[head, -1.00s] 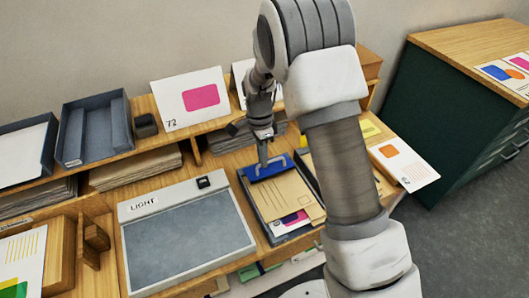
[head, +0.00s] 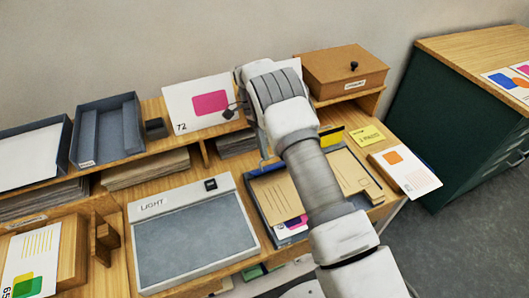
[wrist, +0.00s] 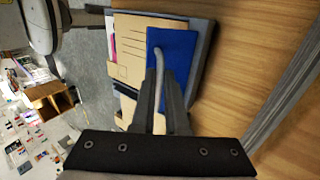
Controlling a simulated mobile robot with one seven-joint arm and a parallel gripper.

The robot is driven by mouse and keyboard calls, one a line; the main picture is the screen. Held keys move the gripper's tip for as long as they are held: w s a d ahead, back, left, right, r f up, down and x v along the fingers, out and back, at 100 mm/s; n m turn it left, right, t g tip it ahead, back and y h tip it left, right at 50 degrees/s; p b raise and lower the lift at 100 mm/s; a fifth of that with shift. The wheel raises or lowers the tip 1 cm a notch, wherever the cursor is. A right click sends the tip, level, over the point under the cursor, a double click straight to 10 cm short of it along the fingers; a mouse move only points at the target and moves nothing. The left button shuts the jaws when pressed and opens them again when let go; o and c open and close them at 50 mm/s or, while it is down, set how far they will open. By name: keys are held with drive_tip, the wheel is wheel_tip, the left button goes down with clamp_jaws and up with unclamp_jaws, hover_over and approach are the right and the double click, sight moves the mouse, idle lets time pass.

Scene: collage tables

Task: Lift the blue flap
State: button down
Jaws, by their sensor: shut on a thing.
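The blue flap (wrist: 185,42) shows in the wrist view across one end of a dark tray (wrist: 209,35), over a tan envelope (wrist: 130,45). A curved grey handle (wrist: 158,62) stands on it. My gripper (wrist: 163,78) is shut on this handle. In the head view only a small part of the blue flap (head: 266,169) shows at the back of the tray (head: 254,197); my arm hides the rest and the gripper. How far the flap is tilted I cannot tell.
A light box (head: 190,235) lies left of the tray. A second tray with an envelope (head: 352,172) and a yellow flap (head: 331,137) is on the right. A shelf behind bears a card marked 72 (head: 183,112) and a brown box (head: 342,70).

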drive_tip(key=shift+w+a+g, duration=0.1)
drive_tip(key=shift+w+g, duration=0.1)
drive_tip(key=shift+g, duration=0.1)
idle(0.4)
drive_tip(key=c, duration=0.9)
unclamp_jaws()
drive_tip(key=shift+r, duration=0.2)
drive_tip(key=s+d+r, duration=0.1)
drive_tip(key=d+r, duration=0.2)
drive_tip(key=s+d+r, duration=0.1)
drive_tip(key=d+r, duration=0.3)
drive_tip(key=s+d+r+b, duration=0.1)
drive_tip(key=d+r, duration=0.2)
drive_tip(key=d, duration=0.1)
drive_tip(key=shift+s+d+r, duration=0.1)
drive_tip(key=shift+d+r, duration=0.05)
drive_tip(key=shift+r, duration=0.15)
drive_tip(key=shift+r, duration=0.15)
